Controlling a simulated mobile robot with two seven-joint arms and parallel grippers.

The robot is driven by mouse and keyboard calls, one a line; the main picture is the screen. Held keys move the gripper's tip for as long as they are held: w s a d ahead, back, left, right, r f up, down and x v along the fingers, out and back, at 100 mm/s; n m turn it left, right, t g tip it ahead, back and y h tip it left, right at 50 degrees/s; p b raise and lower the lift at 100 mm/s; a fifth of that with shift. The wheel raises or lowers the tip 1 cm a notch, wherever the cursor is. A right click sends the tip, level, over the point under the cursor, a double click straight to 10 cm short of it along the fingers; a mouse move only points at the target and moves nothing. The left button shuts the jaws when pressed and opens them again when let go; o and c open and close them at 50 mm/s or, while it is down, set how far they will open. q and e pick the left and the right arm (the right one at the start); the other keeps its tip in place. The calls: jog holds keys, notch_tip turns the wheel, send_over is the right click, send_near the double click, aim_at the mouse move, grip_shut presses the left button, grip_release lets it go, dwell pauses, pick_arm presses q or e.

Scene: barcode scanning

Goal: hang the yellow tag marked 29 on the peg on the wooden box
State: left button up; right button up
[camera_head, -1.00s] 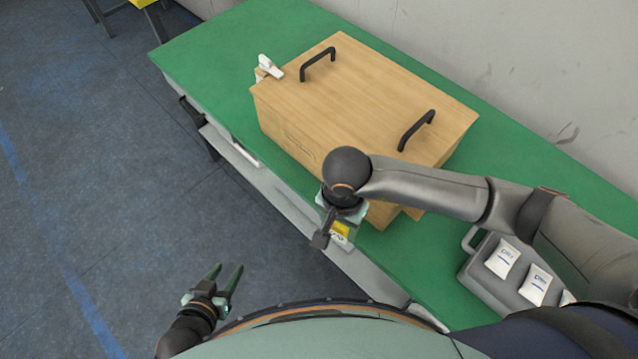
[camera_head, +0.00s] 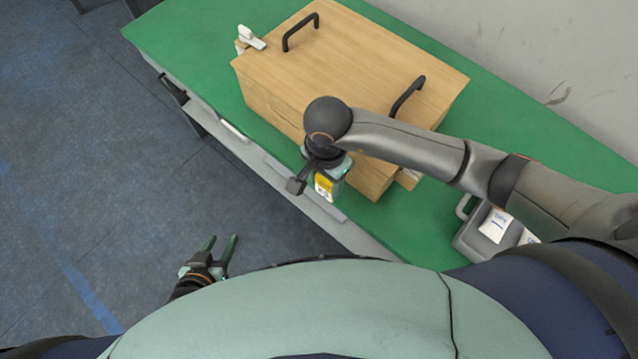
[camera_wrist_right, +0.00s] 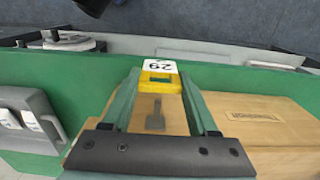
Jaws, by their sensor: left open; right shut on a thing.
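The yellow tag marked 29 (camera_wrist_right: 160,84) is between the fingers of my right gripper (camera_wrist_right: 161,98), with its white numbered part sticking out past the fingertips. In the head view, my right gripper (camera_head: 318,178) holds the tag (camera_head: 325,188) beside the near right end of the wooden box (camera_head: 345,55), above the table's front edge. A grey T-shaped piece (camera_wrist_right: 156,117) shows against the wood between the fingers; I cannot tell for sure that it is the peg. My left gripper (camera_head: 217,243) is open and empty over the floor, apart from the table.
The green table (camera_head: 470,215) carries the box, which has two black handles (camera_head: 407,97) on top. A white piece (camera_head: 250,38) is at its far left corner. A grey case (camera_head: 480,235) with white packets stands right. The wall is behind.

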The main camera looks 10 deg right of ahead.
jog(key=shift+w+d+f, duration=0.1)
jog(key=shift+w+d, duration=0.55)
jog(key=shift+d, duration=0.15)
jog(key=shift+w+d+f, duration=0.1)
jog(key=shift+w+d, duration=0.5)
jog(key=shift+d, duration=0.2)
jog(key=shift+w+d+f+b, duration=0.35)
jog(key=shift+w+d+b, duration=0.25)
jog(key=shift+b, duration=0.3)
jog(key=shift+s, duration=0.1)
jog(key=o, duration=1.4)
notch_tip(320, 180, up, 13)
jog(key=shift+f+b, duration=0.2)
jog(key=shift+b, duration=0.1)
